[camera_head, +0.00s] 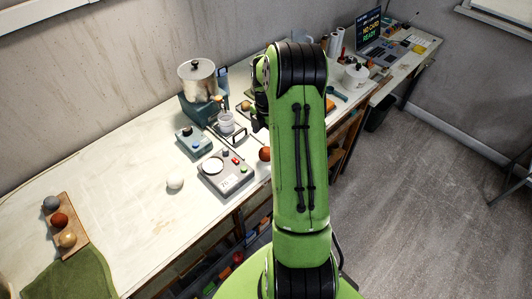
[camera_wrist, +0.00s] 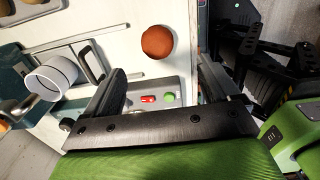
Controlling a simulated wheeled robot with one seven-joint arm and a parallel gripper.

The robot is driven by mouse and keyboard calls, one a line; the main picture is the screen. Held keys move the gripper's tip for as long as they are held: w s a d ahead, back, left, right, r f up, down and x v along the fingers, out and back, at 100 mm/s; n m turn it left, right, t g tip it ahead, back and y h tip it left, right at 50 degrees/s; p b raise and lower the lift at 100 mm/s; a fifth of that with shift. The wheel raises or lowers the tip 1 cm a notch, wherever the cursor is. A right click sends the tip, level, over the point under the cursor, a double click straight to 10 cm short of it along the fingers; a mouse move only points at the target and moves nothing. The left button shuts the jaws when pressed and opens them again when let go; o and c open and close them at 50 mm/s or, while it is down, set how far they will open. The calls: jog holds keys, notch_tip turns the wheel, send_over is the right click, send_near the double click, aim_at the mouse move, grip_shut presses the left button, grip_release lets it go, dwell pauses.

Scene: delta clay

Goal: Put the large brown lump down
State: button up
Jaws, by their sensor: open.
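A large reddish-brown lump (camera_wrist: 158,42) rests on the white worktop in the wrist view, just beyond my fingertips and apart from them. In the head view the lump (camera_head: 264,154) sits right of the grey scale-like device, partly hidden by my arm. My gripper (camera_wrist: 162,72) is open, with nothing between its two dark fingers. My arm hides most of the gripper in the head view.
The grey device (camera_head: 226,174) with red and green buttons stands beside the lump. A wooden board (camera_head: 65,238) holds several lumps at the far left. The front edge is close to the brown lump.

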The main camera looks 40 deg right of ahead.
aim_at(266, 150)
jog(key=f, duration=0.9)
jog(key=shift+w+d+f, duration=0.1)
jog(key=shift+w+f, duration=0.15)
jog(key=shift+f, duration=0.1)
jog(key=shift+c, duration=0.8)
jog(key=c, duration=1.2)
jog(key=shift+o, duration=0.2)
notch_tip(266, 150, up, 10)
jog(key=shift+r, duration=0.1)
